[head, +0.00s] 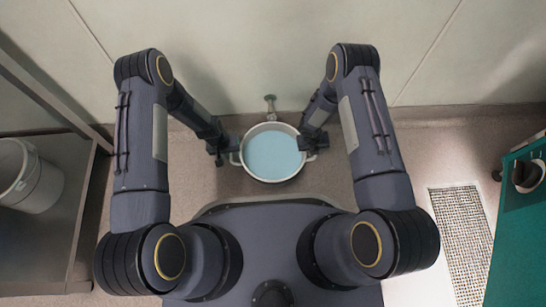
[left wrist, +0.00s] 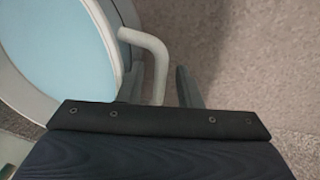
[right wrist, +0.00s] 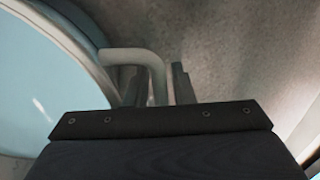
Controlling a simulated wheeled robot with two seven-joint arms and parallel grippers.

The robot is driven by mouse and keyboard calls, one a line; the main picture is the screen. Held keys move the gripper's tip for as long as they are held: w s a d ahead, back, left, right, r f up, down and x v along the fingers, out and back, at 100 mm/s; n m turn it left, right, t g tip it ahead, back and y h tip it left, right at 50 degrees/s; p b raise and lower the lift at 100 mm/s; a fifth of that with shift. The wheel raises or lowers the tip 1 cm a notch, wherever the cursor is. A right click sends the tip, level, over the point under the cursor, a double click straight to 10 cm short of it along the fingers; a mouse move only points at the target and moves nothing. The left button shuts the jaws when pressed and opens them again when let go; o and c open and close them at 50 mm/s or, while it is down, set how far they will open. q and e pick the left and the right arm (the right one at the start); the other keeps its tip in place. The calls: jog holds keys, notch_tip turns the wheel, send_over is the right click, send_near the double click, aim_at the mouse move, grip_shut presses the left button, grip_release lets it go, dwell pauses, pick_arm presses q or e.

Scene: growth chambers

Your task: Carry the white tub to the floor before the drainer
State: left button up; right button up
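The white tub (head: 243,158) is round, filled with pale blue liquid, and stands by the wall, straight below a small tap. It has a bent handle on each side. My left gripper (head: 220,150) is at its left handle (left wrist: 156,62); in the left wrist view the handle lies between the fingers, with a slim gap beside it. My right gripper (head: 309,148) is at its right handle (right wrist: 157,68), which also lies between the fingers; contact there is unclear. The drainer (head: 461,240) is a pale grate in the floor at the right.
A small tap (head: 270,103) juts from the wall behind the tub. A grey bench (head: 75,200) at the left carries a white bucket (head: 42,188). A green cabinet or cart (head: 518,240) stands at the right edge beside the drainer. Floor between tub and drainer looks clear.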

pick_arm(q)
jog(key=shift+f, duration=0.3)
pick_arm(e)
jog(key=shift+d+f, duration=0.1)
jog(key=shift+f, duration=0.2)
pick_arm(q)
jog(key=c, duration=0.6)
pick_arm(e)
grip_shut()
pick_arm(q)
grip_shut()
jog(key=shift+w+d+r, duration=0.1)
pick_arm(e)
jog(key=shift+r, duration=0.1)
